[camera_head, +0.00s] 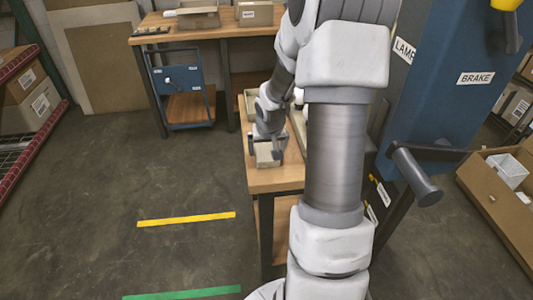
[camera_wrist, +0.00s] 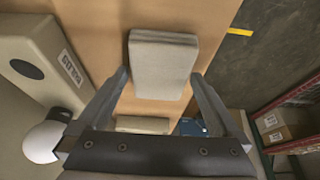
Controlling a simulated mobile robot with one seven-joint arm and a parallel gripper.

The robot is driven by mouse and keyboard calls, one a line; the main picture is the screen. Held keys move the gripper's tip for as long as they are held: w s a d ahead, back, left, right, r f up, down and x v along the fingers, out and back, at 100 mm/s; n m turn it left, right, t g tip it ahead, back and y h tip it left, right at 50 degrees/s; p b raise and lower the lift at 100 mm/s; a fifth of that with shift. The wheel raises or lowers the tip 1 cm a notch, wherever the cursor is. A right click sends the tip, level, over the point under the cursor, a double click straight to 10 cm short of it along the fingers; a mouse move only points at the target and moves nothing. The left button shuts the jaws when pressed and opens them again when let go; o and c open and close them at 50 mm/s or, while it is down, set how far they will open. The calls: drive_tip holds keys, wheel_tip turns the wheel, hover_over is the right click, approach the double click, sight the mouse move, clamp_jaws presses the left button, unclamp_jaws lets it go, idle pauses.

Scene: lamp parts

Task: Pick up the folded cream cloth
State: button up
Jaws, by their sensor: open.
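The folded cream cloth (camera_head: 266,158) lies near the front end of the wooden workbench. In the wrist view the cloth (camera_wrist: 162,66) is a thick, flat, grey-beige block lying on the bench top. My gripper (camera_head: 267,148) is over the cloth, pointing down. In the wrist view its two fingers (camera_wrist: 159,76) are apart, with their tips on either side of the cloth's near part. I cannot tell how high the tips are above the bench or whether they touch the cloth. The far side of the cloth is partly hidden by my gripper in the head view.
A labelled beige container (camera_wrist: 45,62) with a dark round hole stands left of the cloth. A white round bulb-like thing (camera_wrist: 43,142) and another beige piece (camera_wrist: 142,125) are near my gripper's base. The bench edge drops to the floor at the right in the wrist view.

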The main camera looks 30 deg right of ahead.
sight(267, 151)
drive_tip(key=shift+f, duration=0.15)
drive_tip(key=c, duration=1.1)
wheel_tip(267, 151, up, 11)
drive_tip(key=p, duration=0.3)
drive_tip(key=shift+f, duration=0.2)
